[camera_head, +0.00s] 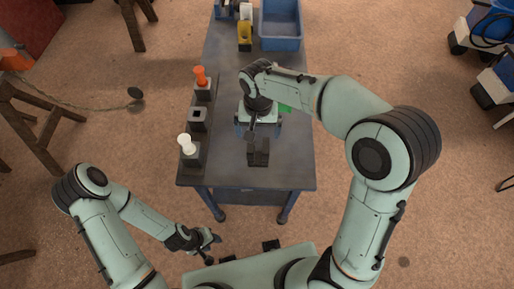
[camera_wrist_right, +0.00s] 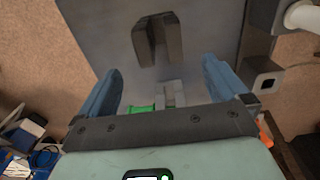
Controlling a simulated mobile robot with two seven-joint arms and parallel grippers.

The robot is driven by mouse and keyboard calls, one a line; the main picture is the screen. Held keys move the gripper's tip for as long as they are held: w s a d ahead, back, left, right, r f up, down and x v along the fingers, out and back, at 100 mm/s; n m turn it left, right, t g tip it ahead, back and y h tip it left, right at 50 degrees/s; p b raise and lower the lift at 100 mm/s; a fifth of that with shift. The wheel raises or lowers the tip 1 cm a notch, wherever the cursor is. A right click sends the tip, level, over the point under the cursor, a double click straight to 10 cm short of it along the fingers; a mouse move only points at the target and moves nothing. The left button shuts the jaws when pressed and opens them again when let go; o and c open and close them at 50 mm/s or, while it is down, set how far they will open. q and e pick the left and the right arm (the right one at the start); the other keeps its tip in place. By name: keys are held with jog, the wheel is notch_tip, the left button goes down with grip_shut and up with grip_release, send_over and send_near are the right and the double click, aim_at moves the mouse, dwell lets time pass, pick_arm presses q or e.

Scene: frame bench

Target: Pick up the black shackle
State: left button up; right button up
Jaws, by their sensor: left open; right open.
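The black shackle (camera_head: 258,153) appears as a dark, two-pronged piece on the near part of the bench in the head view. It also shows at the top of the right wrist view (camera_wrist_right: 158,40), beyond the fingertips and apart from them. My right gripper (camera_head: 258,130) is open over the bench, just behind the shackle. Its two blue fingers are spread in the right wrist view (camera_wrist_right: 165,80), and the shackle is not between them. My left gripper (camera_head: 210,243) is open and low, off the bench's near left corner, far from the shackle.
Along the bench's left edge stand a block with a white peg (camera_head: 186,146), a block with a square hole (camera_head: 198,118) and a block with an orange peg (camera_head: 201,82). A blue bin (camera_head: 280,42) and a yellow part (camera_head: 244,35) are at the back. A green piece (camera_wrist_right: 140,108) lies by my right gripper.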

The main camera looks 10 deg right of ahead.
notch_tip(320, 180, down, 4)
send_over(258, 158)
notch_tip(258, 158, down, 6)
jog(key=shift+f, duration=0.1)
jog(key=c, duration=1.4)
